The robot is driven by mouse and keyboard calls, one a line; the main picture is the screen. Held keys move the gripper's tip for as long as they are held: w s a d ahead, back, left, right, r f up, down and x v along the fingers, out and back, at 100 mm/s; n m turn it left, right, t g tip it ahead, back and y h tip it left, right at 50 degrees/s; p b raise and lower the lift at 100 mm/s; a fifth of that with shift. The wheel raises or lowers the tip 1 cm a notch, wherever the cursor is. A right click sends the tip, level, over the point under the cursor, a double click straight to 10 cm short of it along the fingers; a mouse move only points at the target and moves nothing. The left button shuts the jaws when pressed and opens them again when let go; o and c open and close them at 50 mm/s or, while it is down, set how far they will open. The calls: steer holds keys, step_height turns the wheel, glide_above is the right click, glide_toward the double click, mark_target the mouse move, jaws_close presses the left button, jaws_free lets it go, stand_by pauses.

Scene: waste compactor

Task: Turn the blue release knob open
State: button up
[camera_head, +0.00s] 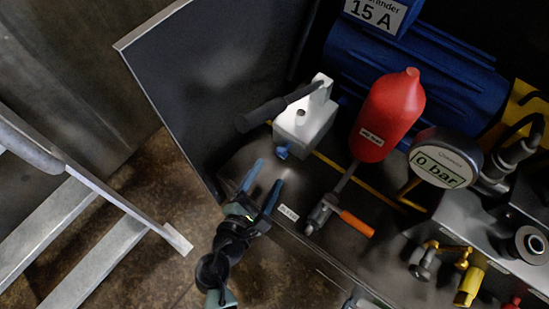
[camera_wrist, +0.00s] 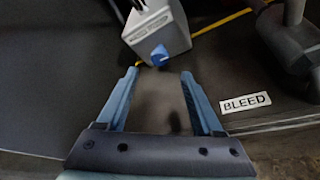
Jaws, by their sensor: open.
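The blue release knob (camera_head: 282,152) sits low on the front of a light grey pump block (camera_head: 304,122) with a black lever handle. In the wrist view the knob (camera_wrist: 159,55) shows just beyond my fingertips, roughly centred between them, on the block's lower face (camera_wrist: 157,33). My gripper (camera_head: 267,173) is open and empty, with its two blue fingers pointing toward the knob. The fingertips (camera_wrist: 158,72) look apart from the knob; the exact gap in depth cannot be told.
A red bottle-shaped accumulator (camera_head: 388,118) and an orange-handled valve (camera_head: 356,224) stand to the right. A "BLEED" label (camera_wrist: 245,103) lies right of my fingers. A gauge (camera_head: 445,158) reads 0 bar. A dark panel (camera_head: 215,75) rises at left; grey steps (camera_head: 75,235) stand farther left.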

steer(key=p+v, duration=0.1)
steer(key=v, duration=0.5)
steer(key=shift+s+r, duration=0.1)
stand_by(0.4)
